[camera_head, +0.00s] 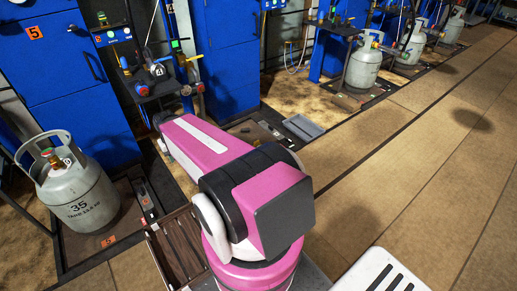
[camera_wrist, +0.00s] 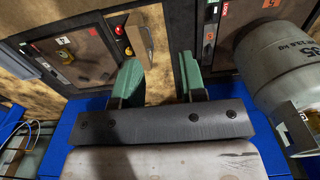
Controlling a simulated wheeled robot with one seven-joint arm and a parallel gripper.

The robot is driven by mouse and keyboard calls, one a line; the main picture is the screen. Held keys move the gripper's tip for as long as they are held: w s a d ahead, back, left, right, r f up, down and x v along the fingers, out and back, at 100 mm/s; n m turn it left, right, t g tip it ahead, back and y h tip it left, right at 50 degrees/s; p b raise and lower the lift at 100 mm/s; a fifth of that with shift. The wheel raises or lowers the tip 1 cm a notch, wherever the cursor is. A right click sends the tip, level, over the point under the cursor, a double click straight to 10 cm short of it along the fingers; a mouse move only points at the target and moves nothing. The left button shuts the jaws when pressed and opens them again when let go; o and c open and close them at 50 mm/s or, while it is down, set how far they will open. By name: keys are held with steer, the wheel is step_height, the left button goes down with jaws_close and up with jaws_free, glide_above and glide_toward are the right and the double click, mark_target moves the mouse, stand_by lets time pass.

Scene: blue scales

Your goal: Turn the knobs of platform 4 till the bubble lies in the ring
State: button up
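I cannot pick out the bubble, its ring or the knobs of platform 4 with certainty in either view. In the wrist view, my gripper (camera_wrist: 160,78) is open and empty, its two green fingers spread apart. Beyond the fingers is a metal strip (camera_wrist: 143,38) with a red and a yellow round part (camera_wrist: 123,40) beside it. A dark platform (camera_wrist: 75,50) with a small white label lies at upper left. In the head view, my arm hides the gripper and part of the floor.
A grey gas cylinder (camera_head: 78,195) marked 35 stands on a floor platform at left; it also shows in the wrist view (camera_wrist: 275,65). A blue cabinet (camera_head: 65,60) carries an orange 5. A grey tray (camera_head: 303,127) lies beyond my arm. The floor at right is clear.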

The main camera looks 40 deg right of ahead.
steer(key=shift+o, duration=0.3)
steer(key=o, duration=0.5)
steer(key=shift+w+f, duration=0.1)
steer(key=shift+w, duration=0.1)
steer(key=shift+n, duration=0.7)
steer(key=w+d+f, duration=0.1)
steer(key=w+f, duration=0.1)
steer(key=w+d+f, duration=0.1)
steer(key=w+f, duration=0.1)
steer(key=w, duration=0.1)
steer(key=w+d+f, duration=0.1)
steer(key=w, duration=0.2)
steer(key=shift+w+f, duration=0.1)
steer(key=shift+f, duration=0.3)
steer(key=w+d+f+n, duration=0.3)
steer(key=w+d+f, duration=0.4)
steer(key=w+f, duration=0.4)
steer(key=w+d+f+n, duration=0.2)
steer(key=w+d+f, duration=0.6)
steer(key=f, duration=0.4)
steer(key=w+d+f+n, duration=0.1)
steer(key=w+d+f, duration=0.2)
steer(key=f, duration=0.3)
steer(key=w+d+f+n, duration=0.2)
steer(key=w+d+f, duration=0.15)
steer(key=f, duration=0.35)
step_height(320, 180, down, 11)
steer(key=shift+r, duration=0.1)
steer(key=c, duration=0.9)
